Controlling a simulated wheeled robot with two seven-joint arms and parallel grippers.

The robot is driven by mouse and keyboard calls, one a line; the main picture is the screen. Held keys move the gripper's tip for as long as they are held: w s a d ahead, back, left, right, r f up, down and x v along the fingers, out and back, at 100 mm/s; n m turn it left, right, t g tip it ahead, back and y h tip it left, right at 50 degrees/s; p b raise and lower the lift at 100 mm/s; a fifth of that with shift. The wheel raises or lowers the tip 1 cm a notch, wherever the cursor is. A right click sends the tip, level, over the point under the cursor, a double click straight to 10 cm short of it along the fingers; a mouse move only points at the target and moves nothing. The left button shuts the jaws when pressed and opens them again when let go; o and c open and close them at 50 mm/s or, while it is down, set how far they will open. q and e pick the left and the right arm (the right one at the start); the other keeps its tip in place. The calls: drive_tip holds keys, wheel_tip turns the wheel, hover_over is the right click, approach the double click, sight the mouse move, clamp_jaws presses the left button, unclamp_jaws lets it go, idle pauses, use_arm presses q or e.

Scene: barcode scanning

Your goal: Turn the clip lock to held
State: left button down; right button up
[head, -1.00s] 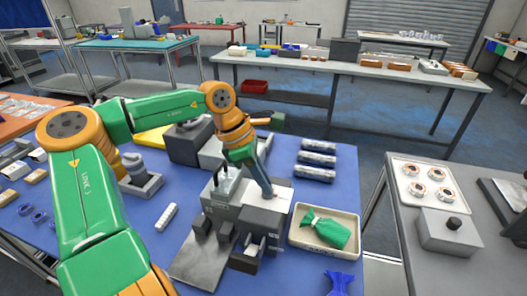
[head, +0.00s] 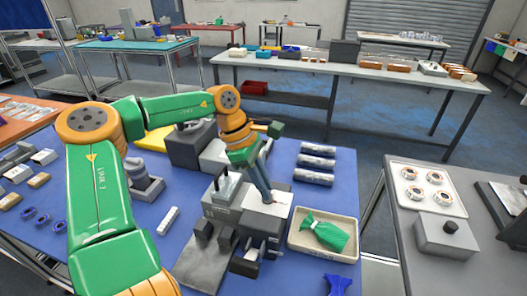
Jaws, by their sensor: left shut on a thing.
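A grey machine (head: 223,215) with a flat plate at its front stands on the blue table mat. My left gripper (head: 266,199) reaches down from above to the right part of the machine's top, beside a white surface. Its fingers are shut on a small part there, which I take to be the clip lock. The fingers hide that part, so I cannot tell which way it is turned. My right gripper is out of view.
A cream tray (head: 297,241) with a green tied bag (head: 325,234) sits right of the machine. Several silver rolls (head: 316,162) lie behind it. A white block (head: 168,220) lies to the left. A grey table (head: 400,232) stands at the right.

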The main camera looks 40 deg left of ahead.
use_arm(q)
drive_tip(key=c, duration=1.1)
unclamp_jaws()
drive_tip(key=shift+o, duration=1.1)
drive_tip(key=shift+w+d, duration=0.1)
drive_tip(key=shift+d, duration=0.05)
drive_tip(key=b+v, duration=0.1)
drive_tip(key=v, duration=0.6)
